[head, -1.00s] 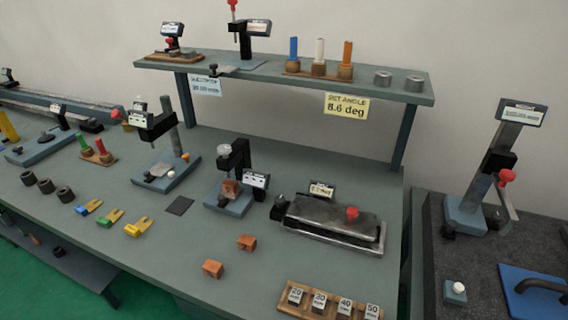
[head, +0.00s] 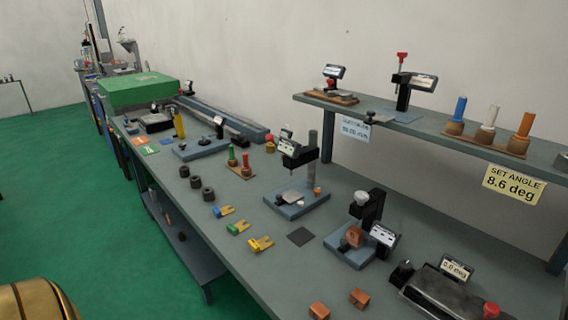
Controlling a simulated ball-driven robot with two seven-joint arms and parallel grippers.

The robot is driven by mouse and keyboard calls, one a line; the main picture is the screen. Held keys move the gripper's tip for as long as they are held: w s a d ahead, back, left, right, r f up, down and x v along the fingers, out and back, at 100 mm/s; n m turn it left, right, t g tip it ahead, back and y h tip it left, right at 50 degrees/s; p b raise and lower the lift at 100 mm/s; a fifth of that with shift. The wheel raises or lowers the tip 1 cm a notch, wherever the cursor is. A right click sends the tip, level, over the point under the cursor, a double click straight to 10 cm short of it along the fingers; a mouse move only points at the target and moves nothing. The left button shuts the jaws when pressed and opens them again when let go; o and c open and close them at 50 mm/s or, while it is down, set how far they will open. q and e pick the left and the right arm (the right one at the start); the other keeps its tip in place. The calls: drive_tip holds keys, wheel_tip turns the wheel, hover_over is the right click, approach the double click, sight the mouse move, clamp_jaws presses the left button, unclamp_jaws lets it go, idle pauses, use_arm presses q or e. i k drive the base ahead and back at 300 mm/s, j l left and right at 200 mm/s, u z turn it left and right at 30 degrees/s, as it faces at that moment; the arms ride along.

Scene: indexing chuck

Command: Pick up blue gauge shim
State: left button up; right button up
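The blue gauge shim (head: 221,212) is a small forked piece with a blue end and a yellowish fork. It lies flat on the grey-green bench (head: 232,270), near its front edge. A green shim (head: 238,228) and a yellow shim (head: 260,244) of similar shape lie in a row to its right. Neither of my grippers is in view.
Several dark rings (head: 196,182) lie behind and left of the shims. A dark square plate (head: 300,236) lies to the right. A gauge stand on a blue base (head: 297,206) rises behind. Two copper blocks (head: 319,310) lie near the front.

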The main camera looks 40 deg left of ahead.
sight(218, 212)
drive_tip(key=j+u, duration=0.4)
drive_tip(key=i+j+u, duration=0.1)
drive_tip(key=j+u, duration=0.25)
drive_tip(key=i+j+u, duration=0.15)
drive_tip(key=j+u, duration=0.25)
drive_tip(key=l, duration=0.1)
